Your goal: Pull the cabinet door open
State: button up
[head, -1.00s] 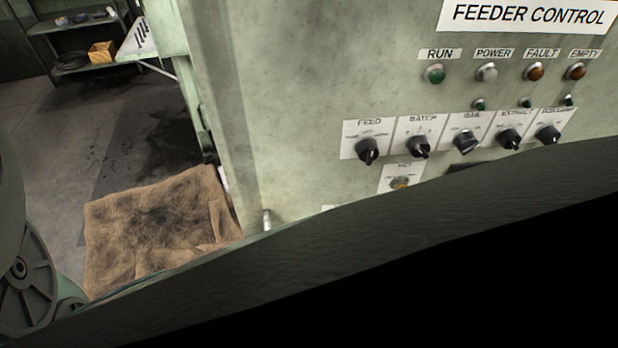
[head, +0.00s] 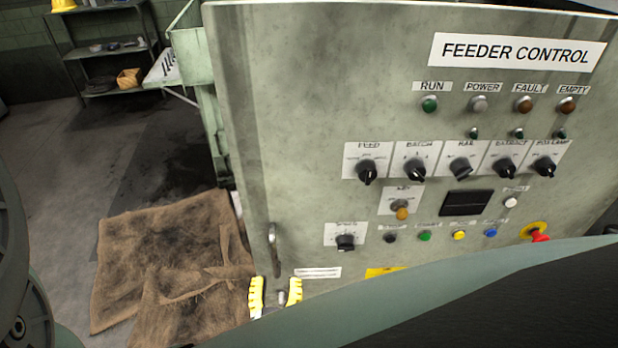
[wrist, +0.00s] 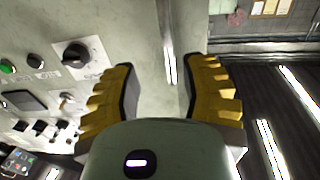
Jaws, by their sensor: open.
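The cabinet door (head: 300,120) is the pale green, stained front panel marked FEEDER CONTROL. I see no clear gap along its left edge. A slim vertical metal handle (head: 273,249) is near its lower left edge; it also shows in the wrist view (wrist: 168,45). My gripper (head: 276,290), with yellow ridged fingers, is open just below the handle in the head view. In the wrist view my gripper (wrist: 162,75) has the handle lined up between its fingers, beyond the tips. I cannot tell any contact. My own arm hides the panel's bottom.
Knobs (head: 415,169), lamps and buttons cover the panel right of the handle, with a red emergency stop (head: 537,235) at lower right. A brown stained cloth (head: 165,265) lies at left. A shelf (head: 105,55) stands far back; the floor before it is clear.

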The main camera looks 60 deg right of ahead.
notch_tip(320, 180, up, 10)
dwell(0.9)
jog(key=shift+f, duration=0.1)
jog(key=shift+o, duration=0.2)
